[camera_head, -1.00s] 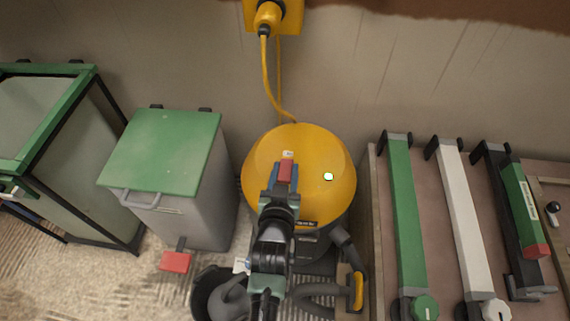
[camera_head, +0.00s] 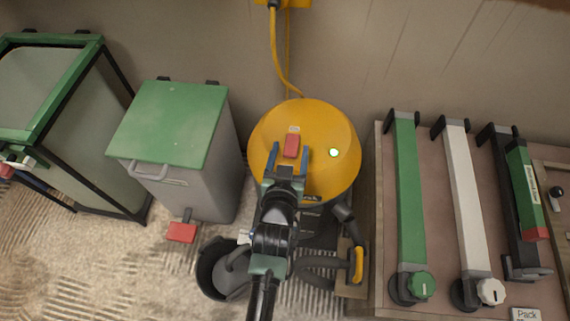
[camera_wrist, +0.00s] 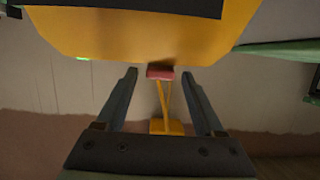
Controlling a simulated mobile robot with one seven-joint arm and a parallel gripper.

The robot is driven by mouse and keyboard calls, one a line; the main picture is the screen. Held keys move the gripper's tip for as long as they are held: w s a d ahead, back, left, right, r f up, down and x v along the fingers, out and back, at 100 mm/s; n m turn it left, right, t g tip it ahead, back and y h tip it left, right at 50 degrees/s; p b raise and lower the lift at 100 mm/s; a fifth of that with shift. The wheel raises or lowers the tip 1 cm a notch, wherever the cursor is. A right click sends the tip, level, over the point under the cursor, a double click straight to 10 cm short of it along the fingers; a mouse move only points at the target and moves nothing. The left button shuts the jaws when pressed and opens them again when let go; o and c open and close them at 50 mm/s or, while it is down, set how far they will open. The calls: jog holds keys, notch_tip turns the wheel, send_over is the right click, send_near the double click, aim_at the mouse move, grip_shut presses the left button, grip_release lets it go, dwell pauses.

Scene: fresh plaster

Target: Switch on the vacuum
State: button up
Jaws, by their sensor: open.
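The vacuum (camera_head: 335,125) has a yellow dome top and stands against the wall. A red rocker-like switch (camera_head: 291,146) sits on its dome, with a small pale label behind it. A small round light (camera_head: 333,153) on the dome's right glows green; a green glint also shows at the dome's edge in the wrist view (camera_wrist: 83,59). My gripper (camera_head: 289,155) is open and empty at the near side of the switch. In the wrist view the red switch (camera_wrist: 160,72) appears between the spread fingertips. I cannot tell whether a finger touches it.
A yellow cord (camera_head: 274,55) runs up the wall to a yellow socket (camera_wrist: 167,127). A grey bin with a green lid (camera_head: 170,125) stands left. A dark bucket (camera_head: 212,270) and the vacuum's hose (camera_head: 320,262) lie near my arm. A bench with rails (camera_head: 410,200) is right.

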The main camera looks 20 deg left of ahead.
jog(key=p+v, duration=0.3)
jog(key=v, duration=0.8)
